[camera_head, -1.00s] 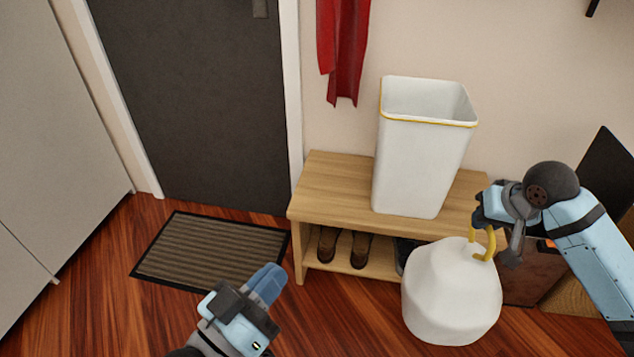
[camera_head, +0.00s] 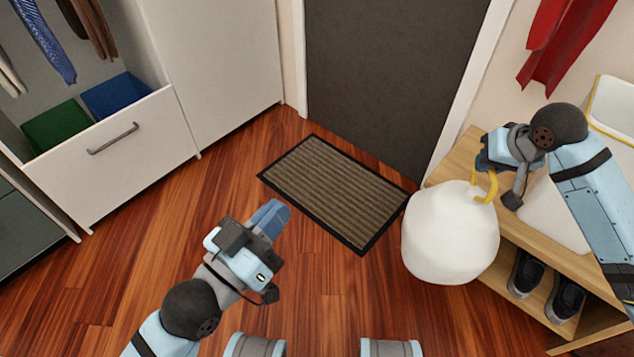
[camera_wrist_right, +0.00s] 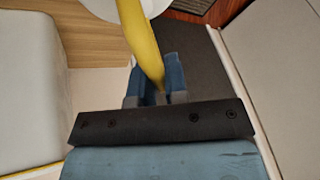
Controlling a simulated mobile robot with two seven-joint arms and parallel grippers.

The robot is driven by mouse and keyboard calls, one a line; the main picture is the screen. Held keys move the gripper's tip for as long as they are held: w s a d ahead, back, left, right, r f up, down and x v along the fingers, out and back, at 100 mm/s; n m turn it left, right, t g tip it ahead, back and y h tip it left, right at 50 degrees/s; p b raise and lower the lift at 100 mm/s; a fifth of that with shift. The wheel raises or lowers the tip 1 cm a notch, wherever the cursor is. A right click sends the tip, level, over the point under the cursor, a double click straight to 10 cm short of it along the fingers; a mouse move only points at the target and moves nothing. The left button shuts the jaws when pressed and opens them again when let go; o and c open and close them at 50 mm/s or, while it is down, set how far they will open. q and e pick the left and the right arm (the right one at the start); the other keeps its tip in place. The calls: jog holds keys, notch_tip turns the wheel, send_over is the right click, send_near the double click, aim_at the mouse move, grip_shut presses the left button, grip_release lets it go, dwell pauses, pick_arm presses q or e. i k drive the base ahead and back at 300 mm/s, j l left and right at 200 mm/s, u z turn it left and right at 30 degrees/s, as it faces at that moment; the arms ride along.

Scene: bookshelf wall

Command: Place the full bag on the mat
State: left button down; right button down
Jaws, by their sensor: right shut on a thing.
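The full bag (camera_head: 449,235) is white and bulging with yellow handles (camera_head: 487,187). It hangs from my right gripper (camera_head: 486,165), which is shut on the handles. In the right wrist view a yellow handle (camera_wrist_right: 142,45) passes between the fingers (camera_wrist_right: 158,78). The mat (camera_head: 338,190) is brown and ribbed with a black border, flat on the floor before the dark door. The bag is to the right of the mat in the head view, near its right corner. My left gripper (camera_head: 270,215) is in front of the mat's left part; its fingers look close together, and their gap is unclear.
A cabinet with a drawer (camera_head: 120,150) is at the left. Wooden floor (camera_head: 330,290) is clear in front of the mat.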

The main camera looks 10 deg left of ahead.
aim_at(343, 184)
jog(key=i+u, duration=0.25)
jog(key=u, duration=0.15)
jog(key=i+u, duration=0.25)
jog(key=u, duration=0.2)
jog(key=i+l+u, duration=0.35)
jog(key=i+l, duration=0.45)
jog(key=i, duration=0.15)
